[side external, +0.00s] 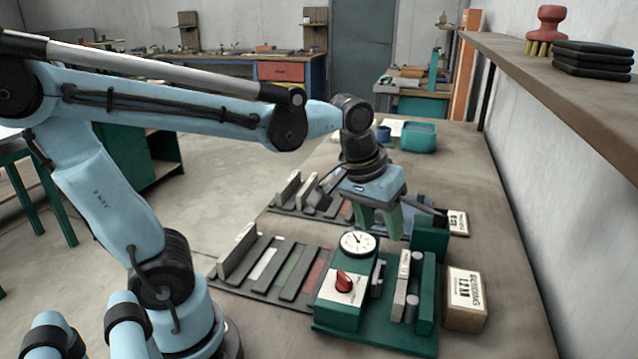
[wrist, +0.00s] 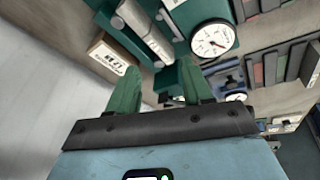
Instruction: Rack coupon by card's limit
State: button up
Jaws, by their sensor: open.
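A green gauge fixture (side external: 338,305) with a white dial (side external: 357,243) and a red knob (side external: 343,281) stands at the front of the bench. A pale upright bar, perhaps the coupon (side external: 402,284), stands beside it; it also shows in the wrist view (wrist: 145,32). A tan block with a printed label, perhaps the card (side external: 467,298), sits at its right; its print is too small to read surely. My gripper (side external: 381,228) is open and empty behind the dial, its green fingers pointing down. In the wrist view (wrist: 158,66) the fingers are apart with nothing between them.
A slotted rack (side external: 272,268) with grey, white, green and red strips lies left of the fixture. A teal bin (side external: 418,137) stands behind. A wall shelf (side external: 545,85) overhangs the right.

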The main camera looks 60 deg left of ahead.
aim_at(403, 274)
jog(key=w+d+f+n+g, duration=0.2)
jog(key=w+n+g, duration=0.2)
jog(key=w+n, duration=0.15)
jog(key=shift+m, duration=0.35)
notch_tip(403, 274, down, 12)
jog(key=shift+r, duration=0.25)
grip_shut()
dwell(0.3)
jog(key=shift+r, duration=0.15)
jog(key=shift+r, duration=3.4)
jog(key=shift+a, duration=0.1)
